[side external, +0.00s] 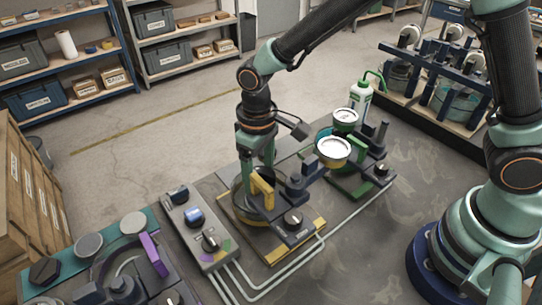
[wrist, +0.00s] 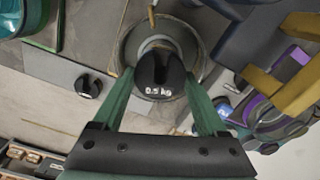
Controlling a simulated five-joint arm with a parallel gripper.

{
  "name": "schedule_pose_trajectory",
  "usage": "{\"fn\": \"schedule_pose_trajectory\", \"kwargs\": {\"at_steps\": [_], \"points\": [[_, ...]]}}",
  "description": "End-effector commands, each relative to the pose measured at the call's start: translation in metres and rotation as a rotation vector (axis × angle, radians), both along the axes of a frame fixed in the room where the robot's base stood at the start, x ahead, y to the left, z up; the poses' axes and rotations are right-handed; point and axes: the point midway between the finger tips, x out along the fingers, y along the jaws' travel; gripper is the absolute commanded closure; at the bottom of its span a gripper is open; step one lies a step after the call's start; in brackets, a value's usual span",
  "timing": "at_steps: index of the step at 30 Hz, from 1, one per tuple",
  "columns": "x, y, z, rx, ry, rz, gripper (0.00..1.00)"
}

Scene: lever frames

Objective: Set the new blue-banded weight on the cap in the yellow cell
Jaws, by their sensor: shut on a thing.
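My gripper (side external: 257,168) points down over the yellow cell (side external: 274,256), beside its yellow lever (side external: 262,190). In the wrist view my gripper (wrist: 159,73) has its two green fingers on either side of a black slotted weight (wrist: 160,92) marked "0.5 kg", and is shut on it. No blue band shows on the side of the weight that I see. A round grey and clear part (wrist: 133,42) lies below the weight. Whether the weight touches it, I cannot tell. The cap is not clearly visible; the fingers and the weight cover the middle of the cell.
The green cell (side external: 352,188) with two round pans is to the right. A purple-levered cell (side external: 150,255) is at front left. A green-white bottle (side external: 361,98) stands behind.

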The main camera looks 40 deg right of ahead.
Motion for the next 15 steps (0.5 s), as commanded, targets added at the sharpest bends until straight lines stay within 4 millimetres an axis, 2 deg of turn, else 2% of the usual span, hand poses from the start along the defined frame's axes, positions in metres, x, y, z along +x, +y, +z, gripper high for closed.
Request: {"fn": "schedule_pose_trajectory", "kwargs": {"at_steps": [8,9,11,15], "points": [[0.0005,0.0003,-0.0010,0.001,-0.002,0.000,1.00],[0.0005,0.0003,-0.0010,0.001,-0.002,0.000,0.21],[0.0005,0.0003,-0.0010,0.001,-0.002,0.000,0.00],[0.0004,0.0001,-0.0011,0.000,-0.001,0.000,0.00]]}}
